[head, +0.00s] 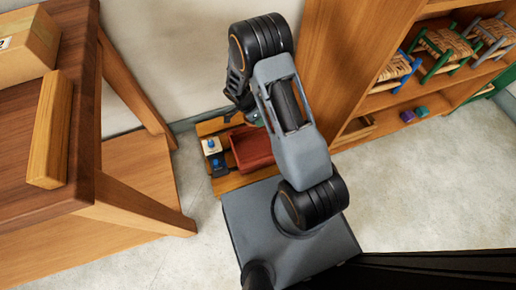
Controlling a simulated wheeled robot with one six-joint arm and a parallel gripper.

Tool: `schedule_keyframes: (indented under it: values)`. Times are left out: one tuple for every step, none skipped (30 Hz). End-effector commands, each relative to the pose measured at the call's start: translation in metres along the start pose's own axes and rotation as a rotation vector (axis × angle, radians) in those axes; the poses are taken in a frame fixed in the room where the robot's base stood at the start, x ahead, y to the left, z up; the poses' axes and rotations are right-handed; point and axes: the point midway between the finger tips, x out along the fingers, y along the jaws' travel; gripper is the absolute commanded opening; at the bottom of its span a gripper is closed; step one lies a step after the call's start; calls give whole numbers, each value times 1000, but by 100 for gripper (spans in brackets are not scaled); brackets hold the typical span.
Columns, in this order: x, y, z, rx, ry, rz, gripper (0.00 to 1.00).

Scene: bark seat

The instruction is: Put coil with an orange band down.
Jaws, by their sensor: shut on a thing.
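My gripper (238,92) shows only in part in the head view, dark and pointing down past the left side of my arm. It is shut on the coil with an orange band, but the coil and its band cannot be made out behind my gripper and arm. My gripper is above and in front of a low wooden surface (232,184) by the wall. A reddish-brown tray (252,148) is on that surface, partly covered by my arm.
Small white (211,145) and blue (218,163) items lie left of the tray. A wooden bench (85,135) with a cardboard box (22,45) and wood block (50,130) stands left. A shelf (345,60) with small woven stools (442,47) stands right. Floor (410,190) is clear at right.

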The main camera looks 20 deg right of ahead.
Motion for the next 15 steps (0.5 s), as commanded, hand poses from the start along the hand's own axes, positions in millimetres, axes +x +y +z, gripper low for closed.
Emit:
schedule_keyframes:
  values:
    - [5, 6, 4, 137, -45, 75, 0]
    - [8, 9, 9, 224, -74, 118, 0]
    - [13, 13, 16, 340, -114, 175, 0]
    - [16, 15, 21, 427, -145, 216, 0]
    - [18, 17, 27, 512, -176, 259, 0]
    - [20, 19, 34, 625, -219, 312, 0]
    - [21, 20, 39, 711, -253, 352, 0]
    - [21, 20, 45, 795, -287, 391, 0]
    - [21, 19, 52, 909, -334, 444, 0]
    - [20, 18, 57, 994, -371, 482, 0]
    - [20, 16, 62, 1077, -408, 518, 0]
    - [18, 13, 67, 1189, -459, 567, 0]
    - [17, 10, 71, 1271, -497, 603, 0]
    - [16, 6, 74, 1353, -537, 636, 0]
    - [14, 1, 76, 1457, -590, 679, 0]
